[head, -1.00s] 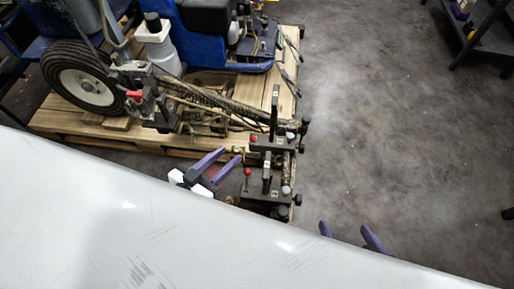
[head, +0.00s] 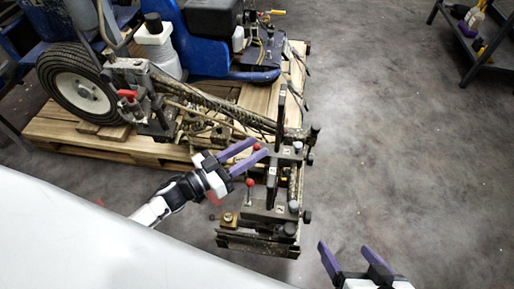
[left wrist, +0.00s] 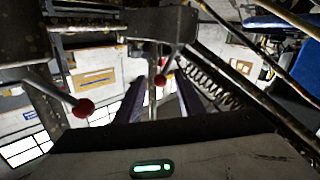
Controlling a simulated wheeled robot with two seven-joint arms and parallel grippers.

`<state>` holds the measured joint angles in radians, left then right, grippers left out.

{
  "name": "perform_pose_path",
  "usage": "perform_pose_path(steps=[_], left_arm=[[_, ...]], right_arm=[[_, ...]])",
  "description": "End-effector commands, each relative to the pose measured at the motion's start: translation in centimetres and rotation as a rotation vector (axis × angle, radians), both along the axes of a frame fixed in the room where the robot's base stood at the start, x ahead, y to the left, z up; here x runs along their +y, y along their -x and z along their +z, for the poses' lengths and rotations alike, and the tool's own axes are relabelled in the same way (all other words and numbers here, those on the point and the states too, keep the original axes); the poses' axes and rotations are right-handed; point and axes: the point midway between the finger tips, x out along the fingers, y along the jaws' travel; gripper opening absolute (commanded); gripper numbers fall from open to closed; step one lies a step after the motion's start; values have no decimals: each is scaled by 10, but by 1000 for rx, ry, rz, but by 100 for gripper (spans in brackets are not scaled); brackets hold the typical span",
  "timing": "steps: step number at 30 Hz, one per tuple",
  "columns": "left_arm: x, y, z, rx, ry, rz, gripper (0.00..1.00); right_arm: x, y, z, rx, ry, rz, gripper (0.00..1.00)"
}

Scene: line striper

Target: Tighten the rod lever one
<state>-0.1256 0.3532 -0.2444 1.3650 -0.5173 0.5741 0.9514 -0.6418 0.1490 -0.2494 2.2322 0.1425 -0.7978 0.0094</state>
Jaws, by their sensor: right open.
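The line striper's rod assembly (head: 270,205) stands at the front of the machine and carries two levers with red ball knobs. The farther red knob (head: 256,146) is by my left gripper's fingertips (head: 258,148). The nearer red knob (head: 250,182) is below that gripper. In the left wrist view, one red knob (left wrist: 160,80) shows between the spread fingers, and another red knob (left wrist: 83,108) is outside them to the left. My left gripper is open; I cannot tell whether it touches the knob. My right gripper (head: 345,247) is open and empty, right of the assembly.
The striper sits on a wooden pallet (head: 85,143), with a large wheel (head: 80,88) at left. Dark upright plates (head: 281,117) and black knobs (head: 315,131) crowd the assembly. The concrete floor (head: 410,150) at right is clear. A shelf (head: 470,40) stands at upper right.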

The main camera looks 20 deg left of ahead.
Motion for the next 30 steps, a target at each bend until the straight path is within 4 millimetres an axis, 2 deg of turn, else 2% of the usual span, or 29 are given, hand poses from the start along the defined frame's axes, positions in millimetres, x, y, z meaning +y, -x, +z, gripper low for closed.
perform_pose_path(steps=[6,14,15,21,30], left_arm=[[-10,-16,0,0,0,1,35],[-11,-17,0,1,-1,1,35],[-11,-17,0,1,-1,1,34],[-11,-17,0,1,-1,1,0],[-10,-16,1,9,2,3,0]], right_arm=[[2,-2,-3,10,2,14,77],[3,-2,-3,11,3,15,77],[3,-2,-3,11,3,15,77],[3,-2,-3,11,3,15,77],[2,-3,2,4,3,12,77]])
